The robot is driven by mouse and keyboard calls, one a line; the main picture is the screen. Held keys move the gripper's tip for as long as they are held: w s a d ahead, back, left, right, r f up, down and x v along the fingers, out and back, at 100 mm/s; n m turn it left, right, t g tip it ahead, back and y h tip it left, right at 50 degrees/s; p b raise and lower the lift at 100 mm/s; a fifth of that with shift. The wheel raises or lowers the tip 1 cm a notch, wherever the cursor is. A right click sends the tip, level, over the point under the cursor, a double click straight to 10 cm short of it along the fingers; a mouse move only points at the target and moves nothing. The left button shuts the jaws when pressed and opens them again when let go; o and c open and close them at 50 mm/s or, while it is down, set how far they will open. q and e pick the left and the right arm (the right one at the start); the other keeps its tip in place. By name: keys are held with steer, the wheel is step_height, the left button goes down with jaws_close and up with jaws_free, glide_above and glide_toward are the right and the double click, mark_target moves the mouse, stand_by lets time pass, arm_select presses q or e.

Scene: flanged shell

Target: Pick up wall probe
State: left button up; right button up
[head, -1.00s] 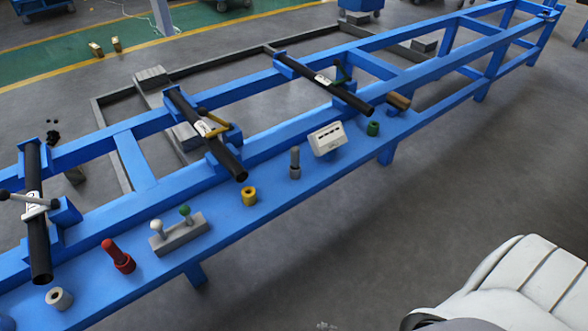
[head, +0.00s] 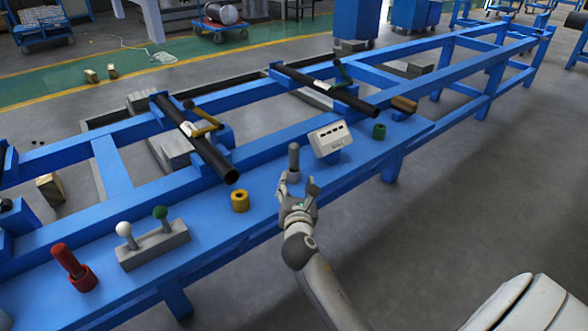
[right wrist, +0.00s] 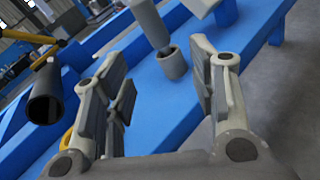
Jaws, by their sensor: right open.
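The grey probe (head: 294,157), which looks like the wall probe, stands upright on the blue bench. In the right wrist view the grey probe (right wrist: 150,22) has a thick handle above a thin stem, which enters a grey cup holder (right wrist: 173,63). My right gripper (head: 298,188) is just on the near side of the probe. It is open, and its spread fingers also show in the right wrist view (right wrist: 158,75). The probe shows beyond the gap between the fingers and appears apart from them. In the head view the fingers hide the holder. My left gripper is not in view.
A white display box (head: 330,138) stands close right of the probe, with a green ring (head: 379,131) beyond. A yellow ring (head: 240,200) and black tube (head: 196,142) are to the left. Farther left are a grey block (head: 153,247) with two knobbed pins and a red probe (head: 67,260).

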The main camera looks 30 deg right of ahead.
mark_target(294, 154)
steer(key=w+d+r+n, duration=0.1)
steer(key=w, duration=0.1)
steer(key=w+d+r+n+b, duration=0.1)
steer(key=w, duration=0.1)
steer(key=w+d+n+t, duration=0.1)
steer(key=w, duration=0.1)
steer(key=shift+r+h, duration=0.3)
steer(key=shift+r, duration=0.1)
steer(key=shift+w+d, duration=0.25)
steer(key=shift+w, duration=0.15)
steer(key=b+x, duration=0.2)
steer(key=x, duration=0.2)
steer(key=shift+d+f, duration=0.2)
steer(key=shift+d, duration=0.1)
steer(key=shift+w+d, duration=0.15)
steer(key=shift+w, duration=0.15)
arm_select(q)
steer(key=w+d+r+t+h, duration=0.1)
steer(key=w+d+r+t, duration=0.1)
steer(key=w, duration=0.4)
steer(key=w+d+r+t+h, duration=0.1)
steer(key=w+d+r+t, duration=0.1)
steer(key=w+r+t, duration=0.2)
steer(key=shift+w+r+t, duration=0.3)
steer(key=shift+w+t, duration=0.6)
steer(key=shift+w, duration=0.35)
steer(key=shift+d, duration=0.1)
